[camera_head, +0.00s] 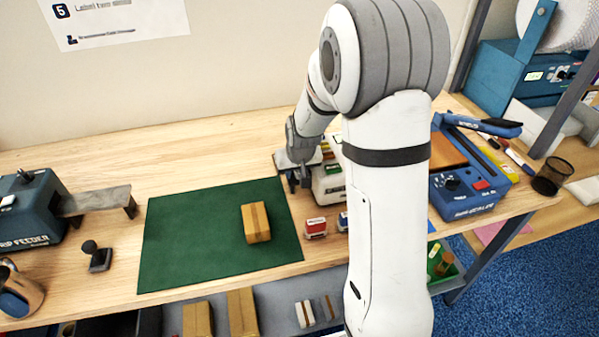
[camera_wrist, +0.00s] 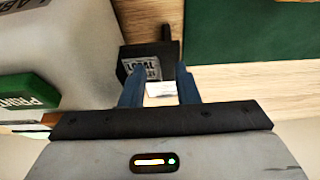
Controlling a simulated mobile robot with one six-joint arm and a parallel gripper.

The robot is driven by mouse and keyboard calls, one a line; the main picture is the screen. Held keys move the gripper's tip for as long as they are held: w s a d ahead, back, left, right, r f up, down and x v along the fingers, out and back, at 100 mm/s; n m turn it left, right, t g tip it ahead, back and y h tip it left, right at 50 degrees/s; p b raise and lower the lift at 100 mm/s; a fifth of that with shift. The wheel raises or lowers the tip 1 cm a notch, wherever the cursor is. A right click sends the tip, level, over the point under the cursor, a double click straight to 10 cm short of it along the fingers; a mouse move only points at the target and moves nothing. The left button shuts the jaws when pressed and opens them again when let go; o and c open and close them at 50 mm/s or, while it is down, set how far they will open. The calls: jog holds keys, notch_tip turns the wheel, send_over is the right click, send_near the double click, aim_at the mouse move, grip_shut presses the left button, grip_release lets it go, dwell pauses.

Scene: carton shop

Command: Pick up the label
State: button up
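In the wrist view a small white label (camera_wrist: 160,89) shows between the two blue fingers of my gripper (camera_wrist: 159,86). The fingers are apart, with a gap around it, and I see no grip on it. Just beyond is a dark block with a pale printed plate reading "LOCAL" and a second, unclear line (camera_wrist: 140,69). In the head view my gripper (camera_head: 298,182) is low at the left side of the pale label printer (camera_head: 330,187); the label cannot be made out there.
The green mat (camera_head: 190,235) holds a brown carton (camera_head: 256,222). Red (camera_head: 316,228) and blue stamps stand right of the mat. The wood behind the mat is clear.

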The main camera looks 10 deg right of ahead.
jog(key=shift+c, duration=0.2)
grip_shut()
dwell(0.4)
